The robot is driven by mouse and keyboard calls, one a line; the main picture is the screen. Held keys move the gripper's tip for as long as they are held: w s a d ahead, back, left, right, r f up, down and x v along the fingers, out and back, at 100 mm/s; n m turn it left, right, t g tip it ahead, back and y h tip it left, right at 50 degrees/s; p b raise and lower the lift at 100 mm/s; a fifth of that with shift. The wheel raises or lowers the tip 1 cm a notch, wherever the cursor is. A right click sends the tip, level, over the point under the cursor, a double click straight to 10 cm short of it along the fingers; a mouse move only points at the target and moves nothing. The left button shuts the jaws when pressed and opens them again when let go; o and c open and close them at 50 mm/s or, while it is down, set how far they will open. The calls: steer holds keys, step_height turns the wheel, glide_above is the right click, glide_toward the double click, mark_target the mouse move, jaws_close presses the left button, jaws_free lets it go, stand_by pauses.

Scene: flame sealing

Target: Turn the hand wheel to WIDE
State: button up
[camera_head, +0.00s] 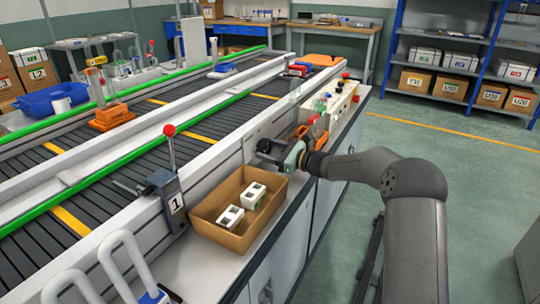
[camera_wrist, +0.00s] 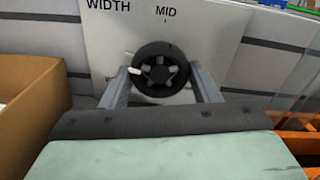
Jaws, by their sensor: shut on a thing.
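The hand wheel (camera_wrist: 160,68) is a small black spoked wheel in the upper middle of the wrist view, mounted on a pale panel (camera_wrist: 225,45). The panel reads WIDTH at left and MID above the wheel, with a short tick under MID. A white mark or knob on the wheel points left. No WIDE label shows. My gripper (camera_wrist: 160,80) has a finger on each side of the wheel and is shut on it. In the head view my gripper (camera_head: 283,155) is at the conveyor's near side, and it mostly hides the wheel.
An open cardboard box (camera_head: 215,212) with white cartons stands just left of my gripper; its wall (camera_wrist: 30,100) fills the wrist view's left side. An orange object (camera_wrist: 290,140) is close at right. A lever (camera_head: 170,145) with a red knob stands further left.

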steer(key=n+b, duration=0.2)
steer(key=b, duration=0.1)
steer(key=n+b, duration=0.3)
steer(key=shift+w+f, duration=0.1)
steer(key=shift+f, duration=0.1)
steer(key=n+b, duration=0.3)
steer(key=shift+r, duration=0.2)
steer(key=shift+r+n, duration=0.1)
steer(key=shift+n, duration=0.2)
steer(key=o, duration=1)
steer(key=p+v, duration=0.2)
steer(key=v, duration=1.5)
steer(key=shift+d+p, duration=0.25)
steer(key=shift+p, duration=0.1)
